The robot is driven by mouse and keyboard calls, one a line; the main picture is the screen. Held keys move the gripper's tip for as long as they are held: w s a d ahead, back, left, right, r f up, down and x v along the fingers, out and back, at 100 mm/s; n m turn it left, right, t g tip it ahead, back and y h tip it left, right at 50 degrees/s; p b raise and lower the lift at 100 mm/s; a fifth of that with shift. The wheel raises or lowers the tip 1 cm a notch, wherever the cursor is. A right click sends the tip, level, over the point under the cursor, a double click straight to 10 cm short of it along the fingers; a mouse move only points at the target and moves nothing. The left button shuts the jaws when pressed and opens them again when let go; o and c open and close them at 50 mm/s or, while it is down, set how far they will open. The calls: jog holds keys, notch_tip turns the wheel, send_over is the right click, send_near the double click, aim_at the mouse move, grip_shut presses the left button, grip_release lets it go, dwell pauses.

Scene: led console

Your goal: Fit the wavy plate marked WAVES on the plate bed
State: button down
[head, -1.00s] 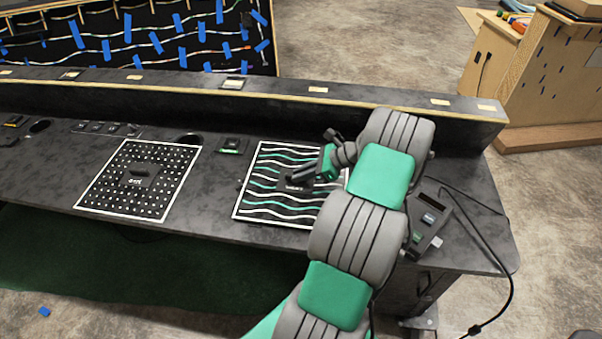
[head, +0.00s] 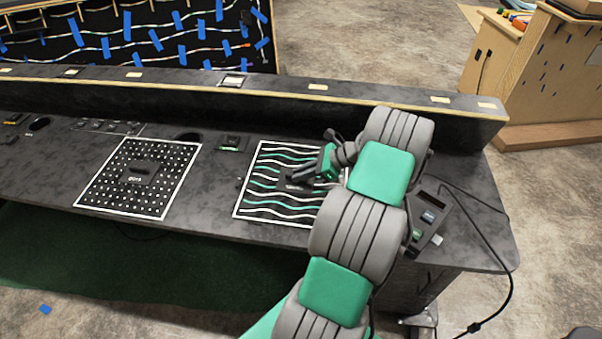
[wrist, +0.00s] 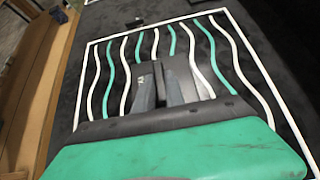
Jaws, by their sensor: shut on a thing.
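The wavy plate (head: 262,199) is dark with white and green wavy lines and a white border. It lies on the console top, right of the dotted plate, and looks flat. My gripper (head: 291,178) is over its middle, shut on the dark handle block there. In the wrist view, the wavy plate (wrist: 222,60) fills the middle, and my gripper's fingers (wrist: 172,88) are at the block. The lettering on the block is mostly hidden by the fingers. I cannot tell whether the plate is seated or slightly raised. My arm covers its right side in the head view.
The dotted plate (head: 115,193) with its own handle lies to the left. A small control box (head: 428,222) with a cable stands right of my arm. A raised ledge (head: 300,100) runs along the console's back. The front edge is close below the plates.

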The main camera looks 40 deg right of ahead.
jog(key=c, duration=1.3)
grip_release()
jog(key=v, duration=0.8)
jog(key=shift+a, duration=0.1)
jog(key=shift+w, duration=0.1)
